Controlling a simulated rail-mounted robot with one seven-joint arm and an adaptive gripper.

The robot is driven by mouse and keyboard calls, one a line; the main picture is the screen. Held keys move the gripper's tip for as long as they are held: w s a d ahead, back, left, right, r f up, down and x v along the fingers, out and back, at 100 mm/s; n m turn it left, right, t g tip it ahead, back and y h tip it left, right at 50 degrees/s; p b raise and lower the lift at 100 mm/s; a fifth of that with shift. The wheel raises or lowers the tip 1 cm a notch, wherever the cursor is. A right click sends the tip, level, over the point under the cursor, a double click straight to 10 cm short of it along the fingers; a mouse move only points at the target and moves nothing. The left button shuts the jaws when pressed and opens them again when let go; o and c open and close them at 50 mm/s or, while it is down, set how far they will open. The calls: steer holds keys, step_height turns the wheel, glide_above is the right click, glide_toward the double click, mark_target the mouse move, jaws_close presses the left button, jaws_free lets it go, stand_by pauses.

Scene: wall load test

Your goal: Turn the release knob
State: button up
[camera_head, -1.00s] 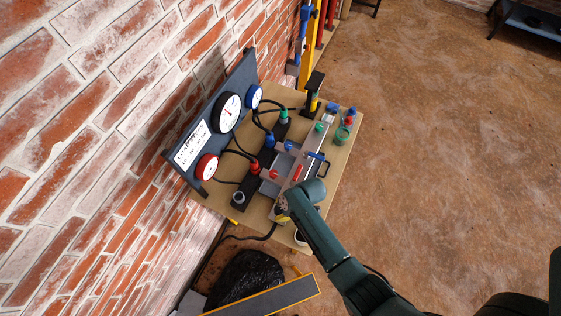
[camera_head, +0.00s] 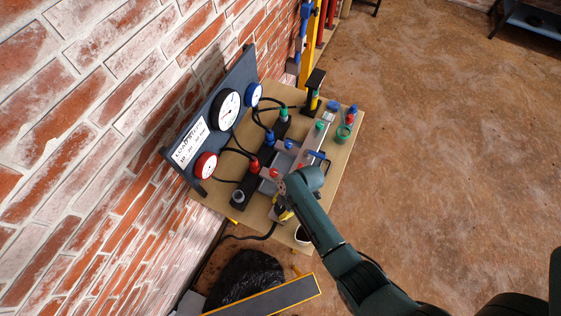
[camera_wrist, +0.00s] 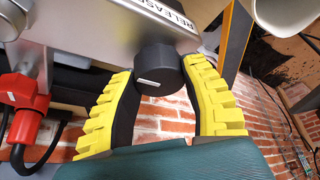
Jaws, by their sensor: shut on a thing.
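The release knob (camera_wrist: 159,70) is a round black knob with a white mark on its face, in the wrist view. It sits on the end of a grey metal block (camera_wrist: 100,28) labelled "RELEASE". The yellow-padded fingers of my gripper (camera_wrist: 160,92) are on either side of the knob and shut on it. In the head view my gripper (camera_head: 283,205) is at the near end of the block on the bench, and my arm hides the knob there.
A red connector (camera_wrist: 22,95) with a black hose is left of the knob. A white cup (camera_wrist: 285,14) is at upper right. Open floor lies right.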

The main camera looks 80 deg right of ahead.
steer(key=shift+a+f, duration=0.1)
steer(key=o, duration=1.2)
steer(key=v, duration=1.2)
